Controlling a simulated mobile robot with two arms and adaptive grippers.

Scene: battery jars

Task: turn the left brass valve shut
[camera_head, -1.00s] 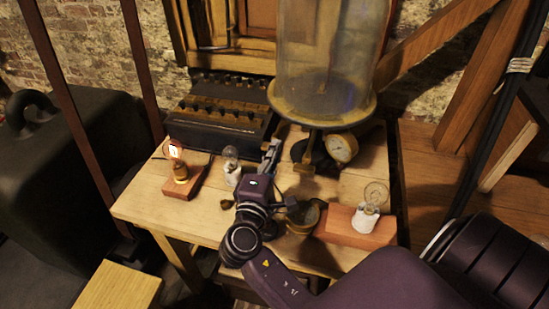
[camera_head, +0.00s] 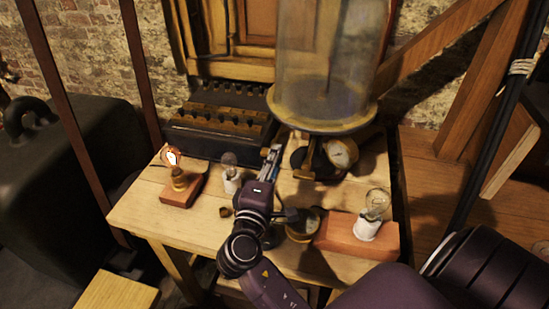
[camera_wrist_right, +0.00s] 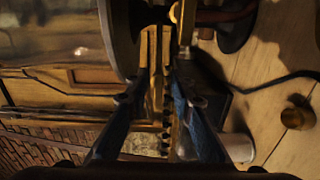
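A brass valve fitting (camera_head: 308,162) hangs below the round brass plate (camera_head: 325,122) of the glass jar in the head view. Which piece is the left valve's handle cannot be made out. My right gripper (camera_head: 271,158) reaches up over the table, just left of this fitting and apparently apart from it. In the right wrist view the fingers of my right gripper (camera_wrist_right: 158,82) stand apart with a gap between them. Yellow, brass-like bars show in and beyond the gap; contact cannot be judged. My left gripper is not in view.
The glass jar (camera_head: 330,60) stands above the fitting. A gauge (camera_head: 341,154) is to its right. A lit bulb (camera_head: 172,159) and another bulb (camera_head: 376,204) stand on blocks. A small white-based bulb (camera_head: 230,178) is left of my gripper. A dark battery box (camera_head: 217,135) is behind.

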